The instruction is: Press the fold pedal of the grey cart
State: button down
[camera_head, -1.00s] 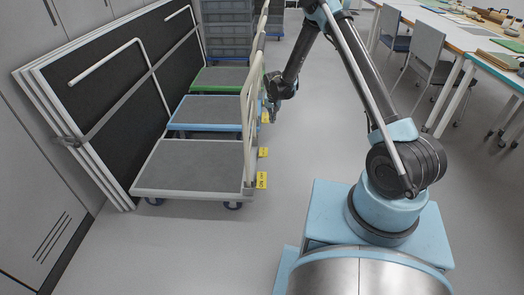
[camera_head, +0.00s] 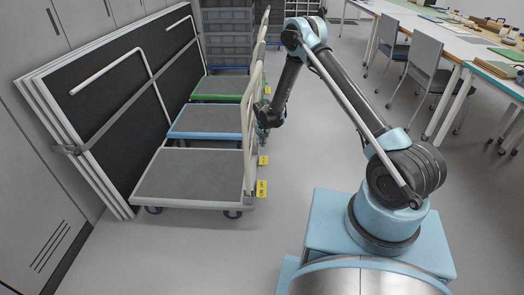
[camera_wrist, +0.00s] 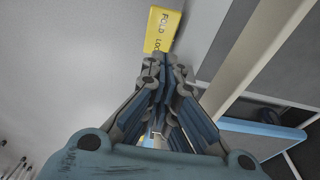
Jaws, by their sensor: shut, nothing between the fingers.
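The grey cart (camera_head: 190,176) stands nearest, with a grey deck, a pale frame and an upright pale handle (camera_head: 249,135) on its right side. Two yellow plates lie low along that side: a front plate (camera_head: 262,188) and a rear plate (camera_head: 263,160). Their lettering is too small to read in the head view. In the wrist view a yellow plate (camera_wrist: 161,30) reads "FOLD" and, partly, "LOC"; I cannot tell which one it is. My gripper (camera_head: 264,132) is beside the handle, near the grey cart's far end. In the wrist view its shut, empty fingers (camera_wrist: 155,70) appear just below the plate.
A blue-edged cart (camera_head: 205,120) and a green-edged cart (camera_head: 220,87) stand behind the grey one. Framed dark panels (camera_head: 130,95) lean at the left. Grey crates (camera_head: 228,40) are stacked at the back.

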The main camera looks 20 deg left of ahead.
send_over(263, 163)
jog(key=w, duration=0.2)
jog(key=f, duration=1.1)
jog(key=shift+w+a, duration=0.15)
jog(key=shift+a, duration=0.15)
jog(key=shift+s+d+f, duration=0.1)
jog(key=shift+s+f, duration=0.1)
jog(key=shift+f, duration=0.8)
jog(key=shift+s, duration=0.2)
jog(key=shift+s+a+f, duration=0.15)
jog(key=shift+s, duration=0.3)
jog(key=shift+s+a+f, duration=0.15)
jog(key=shift+s, duration=0.25)
jog(key=shift+w+d+r, duration=0.1)
jog(key=shift+w+d, duration=0.3)
jog(key=shift+d, duration=0.2)
jog(key=shift+w+d+r, duration=0.1)
jog(key=shift+w+d, duration=0.25)
jog(key=shift+d, duration=0.25)
jog(key=shift+s+a+f, duration=0.3)
jog(key=shift+s+a, duration=0.15)
jog(key=shift+s, duration=0.05)
jog(key=shift+s+a+f, duration=0.3)
jog(key=shift+s+a, duration=0.1)
jog(key=shift+s, duration=0.1)
jog(key=shift+w+d, duration=0.1)
jog(key=shift+d, duration=0.1)
